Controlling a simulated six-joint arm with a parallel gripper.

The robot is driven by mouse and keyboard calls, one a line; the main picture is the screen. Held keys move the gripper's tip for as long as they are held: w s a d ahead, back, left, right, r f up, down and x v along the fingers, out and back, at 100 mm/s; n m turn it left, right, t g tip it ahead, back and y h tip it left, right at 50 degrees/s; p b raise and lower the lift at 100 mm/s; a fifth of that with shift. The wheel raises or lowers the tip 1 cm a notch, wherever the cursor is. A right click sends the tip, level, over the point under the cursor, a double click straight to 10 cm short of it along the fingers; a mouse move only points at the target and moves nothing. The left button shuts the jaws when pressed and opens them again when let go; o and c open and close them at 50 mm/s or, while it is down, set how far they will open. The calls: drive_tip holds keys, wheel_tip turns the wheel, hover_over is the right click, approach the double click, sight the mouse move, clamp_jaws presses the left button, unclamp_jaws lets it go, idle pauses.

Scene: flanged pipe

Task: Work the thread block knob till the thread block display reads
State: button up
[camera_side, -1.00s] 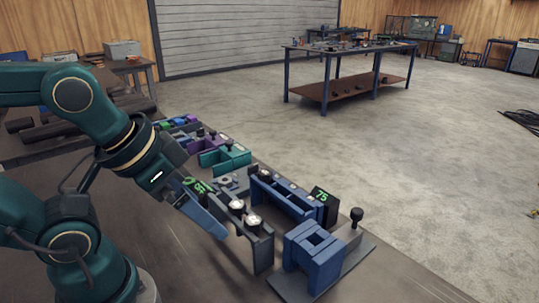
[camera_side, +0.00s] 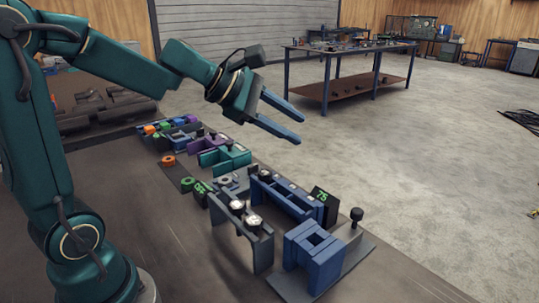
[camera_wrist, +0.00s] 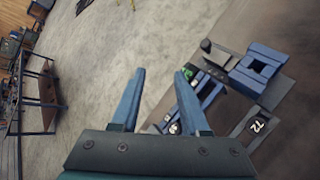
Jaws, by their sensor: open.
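My gripper (camera_side: 300,129) is open and empty, raised above the far side of the bench with its two blue fingers pointing right. The fingers also show in the wrist view (camera_wrist: 160,74), with a gap between them. A blue block with a square opening (camera_side: 313,258) stands on a grey plate at the front right, beside a black knob (camera_side: 357,214). A dark display (camera_side: 322,196) with green digits, seemingly 75, stands at the end of a long blue fixture (camera_side: 288,198). I cannot tell which part is the thread block.
A dark grey upright bracket (camera_side: 243,235) carries two shiny round knobs (camera_side: 245,213) near the front. Teal (camera_side: 225,157) and purple (camera_side: 206,142) fixtures with knobs stand farther back in the row.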

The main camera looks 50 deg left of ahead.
drive_tip(key=w+a+f+n+y, duration=0.1)
drive_tip(key=w+a+f+n, duration=0.15)
drive_tip(key=a+n, duration=0.2)
drive_tip(key=n+g+y, duration=0.1)
drive_tip(key=n+y, duration=0.2)
drive_tip(key=n, duration=0.6)
approach(253, 165)
drive_tip(key=x, duration=0.3)
drive_tip(key=shift+w+d+f, duration=0.1)
drive_tip(key=shift+w+f, duration=0.05)
drive_tip(key=shift+f, duration=0.1)
drive_tip(key=shift+x, duration=2.45)
clamp_jaws()
